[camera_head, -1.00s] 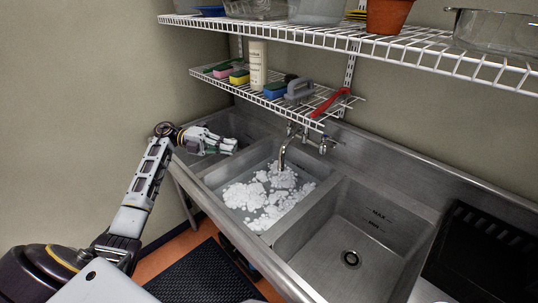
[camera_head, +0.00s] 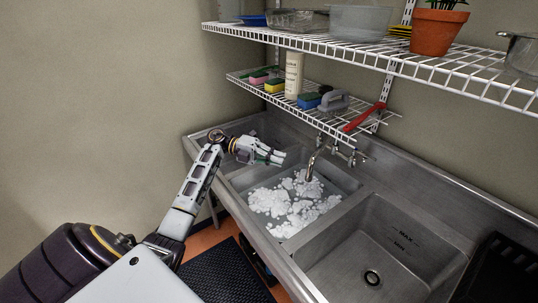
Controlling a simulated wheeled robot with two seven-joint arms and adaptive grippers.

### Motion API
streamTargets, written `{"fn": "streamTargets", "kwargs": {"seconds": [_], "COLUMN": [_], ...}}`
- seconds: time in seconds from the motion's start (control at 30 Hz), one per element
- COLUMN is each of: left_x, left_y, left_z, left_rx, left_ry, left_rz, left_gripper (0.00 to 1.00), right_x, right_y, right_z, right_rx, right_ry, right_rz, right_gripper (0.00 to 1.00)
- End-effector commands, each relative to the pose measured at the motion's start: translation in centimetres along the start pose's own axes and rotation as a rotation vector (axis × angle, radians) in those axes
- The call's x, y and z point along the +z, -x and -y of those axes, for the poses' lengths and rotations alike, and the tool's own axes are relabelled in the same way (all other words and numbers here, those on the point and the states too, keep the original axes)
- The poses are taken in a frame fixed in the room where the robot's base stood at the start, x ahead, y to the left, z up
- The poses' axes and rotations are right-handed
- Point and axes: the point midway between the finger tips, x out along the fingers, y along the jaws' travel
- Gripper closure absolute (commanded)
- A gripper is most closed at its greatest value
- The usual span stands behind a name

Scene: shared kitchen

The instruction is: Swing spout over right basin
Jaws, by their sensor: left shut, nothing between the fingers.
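The metal spout (camera_head: 312,164) comes from the wall tap (camera_head: 343,154) and hangs over the middle basin, which holds water and white foam (camera_head: 290,203). The right basin (camera_head: 378,247) is empty, with a dark drain and a MAX mark on its wall. My left gripper (camera_head: 279,158) is shut and empty. It is to the left of the spout, near the divider between the left and middle basins, and appears apart from the spout. My right gripper is not in view.
A wire shelf above the tap holds a white bottle (camera_head: 293,75), sponges (camera_head: 274,86) and a red-handled tool (camera_head: 364,117). A higher shelf carries a terracotta pot (camera_head: 438,32) and clear containers. A black rack (camera_head: 500,272) stands right of the right basin.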

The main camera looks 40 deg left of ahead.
Motion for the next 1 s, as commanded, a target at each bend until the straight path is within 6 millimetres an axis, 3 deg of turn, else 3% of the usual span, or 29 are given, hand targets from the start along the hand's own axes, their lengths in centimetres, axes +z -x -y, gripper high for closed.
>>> {"fn": "streamTargets", "kwargs": {"seconds": [0.6,1.0], "left_x": [0.0,0.0], "left_y": [-5.8,-7.1], "left_z": [0.2,0.0], "left_rx": [-0.003,0.001], "left_ry": [0.001,0.000], "left_rz": [0.000,0.001], "left_gripper": [1.00,1.00], "right_x": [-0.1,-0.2], "right_y": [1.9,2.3], "right_z": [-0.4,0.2], "right_rx": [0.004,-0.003], "right_ry": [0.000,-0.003], "right_rz": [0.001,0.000], "right_gripper": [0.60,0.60]}}
